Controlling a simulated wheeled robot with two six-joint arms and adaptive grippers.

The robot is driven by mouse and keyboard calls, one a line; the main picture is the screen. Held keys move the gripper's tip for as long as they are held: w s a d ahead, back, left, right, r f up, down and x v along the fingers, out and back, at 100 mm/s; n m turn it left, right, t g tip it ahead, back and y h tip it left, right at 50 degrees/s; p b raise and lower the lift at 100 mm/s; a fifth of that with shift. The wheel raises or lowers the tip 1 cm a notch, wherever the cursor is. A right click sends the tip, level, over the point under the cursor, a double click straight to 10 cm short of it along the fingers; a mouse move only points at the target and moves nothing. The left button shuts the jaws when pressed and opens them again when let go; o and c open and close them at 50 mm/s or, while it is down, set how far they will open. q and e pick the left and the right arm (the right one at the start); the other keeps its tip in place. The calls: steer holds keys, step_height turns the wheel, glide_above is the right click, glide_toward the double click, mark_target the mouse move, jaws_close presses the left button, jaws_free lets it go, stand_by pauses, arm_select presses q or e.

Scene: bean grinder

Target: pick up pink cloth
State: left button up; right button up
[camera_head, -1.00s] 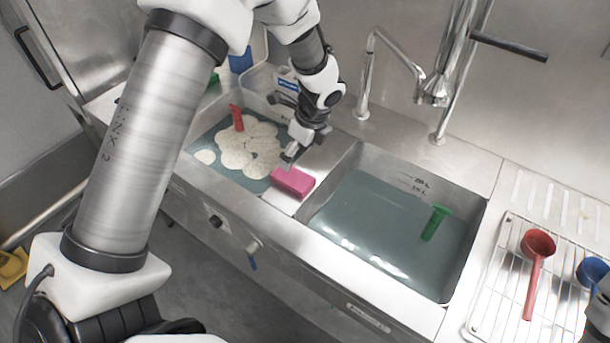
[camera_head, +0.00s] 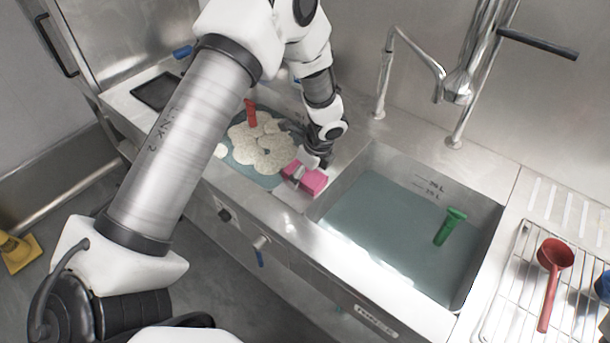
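The pink cloth (camera_head: 314,183), a block-like bright pink piece, lies on the metal divider between the two sink basins. My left gripper (camera_head: 304,170) is down at the cloth, pointing downward. One finger shows against the cloth's near side and top; the other finger is mostly hidden. I cannot tell whether the fingers press on the cloth or only stand around it. My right gripper is not in view.
The left basin holds water with pale foam (camera_head: 262,148) and a red-handled tool (camera_head: 251,112). The right basin (camera_head: 400,222) holds water and a green tool (camera_head: 450,226). A red ladle (camera_head: 552,256) lies on the wire rack at right. A tall faucet (camera_head: 385,72) rises behind.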

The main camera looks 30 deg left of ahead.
mark_target(306, 174)
arm_select(q)
steer(key=shift+s, duration=0.15)
steer(key=c, duration=1.2)
steer(key=shift+r, duration=0.1)
steer(key=shift+r, duration=0.1)
steer(key=shift+r, duration=0.6)
step_height(306, 174, up, 2)
steer(key=shift+r+b, duration=0.1)
steer(key=shift+b, duration=0.35)
steer(key=s+d, duration=0.1)
steer(key=s, duration=0.1)
steer(key=s+d+b, duration=0.1)
steer(key=s, duration=0.2)
steer(key=s+d+b, duration=0.1)
steer(key=s+d, duration=0.1)
steer(key=s, duration=0.1)
steer(key=shift+r, duration=0.2)
steer(key=s+d, duration=0.1)
steer(key=s, duration=0.2)
steer(key=s+d+r, duration=0.1)
steer(key=s, duration=0.1)
steer(key=shift+s+d, duration=0.25)
steer(key=shift+d, duration=0.05)
steer(key=shift+s+d, duration=0.15)
steer(key=shift+s, duration=0.2)
